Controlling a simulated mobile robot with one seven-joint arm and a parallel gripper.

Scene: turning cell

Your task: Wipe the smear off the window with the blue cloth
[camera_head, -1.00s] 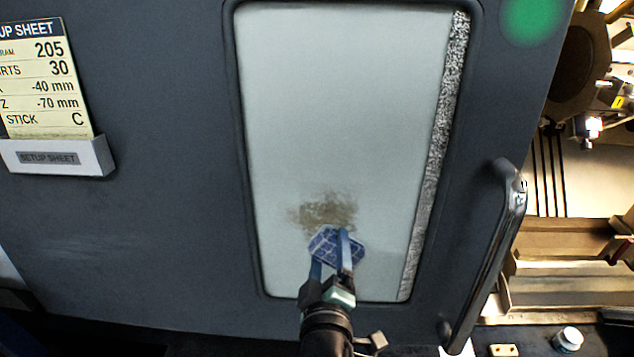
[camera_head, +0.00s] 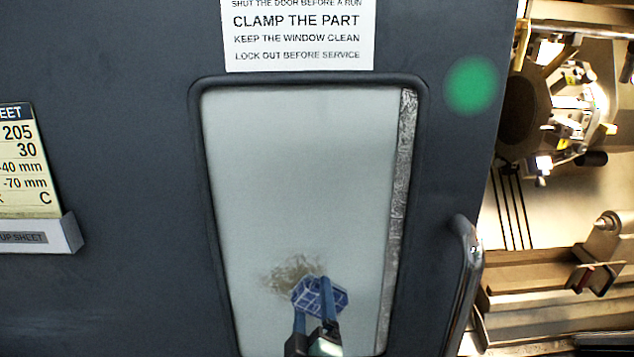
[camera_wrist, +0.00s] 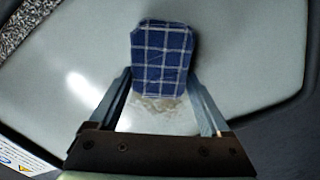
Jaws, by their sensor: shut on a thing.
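The window (camera_head: 300,170) is a pale pane in the dark door. A brown smear (camera_head: 290,268) lies on its lower part. My gripper (camera_head: 318,308) is shut on the blue cloth (camera_head: 306,297), a folded pad with a white check. The cloth is at the lower right edge of the smear and hides part of it. In the wrist view the cloth (camera_wrist: 163,55) is between the fingertips, and some smear (camera_wrist: 158,103) shows beside it. I cannot tell whether the cloth touches the pane.
A door handle (camera_head: 465,280) stands out to the right of the window. A setup sheet holder (camera_head: 45,238) is on the door at the left, and a notice (camera_head: 298,35) is above the window. The open machine interior (camera_head: 560,200) lies right of the door.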

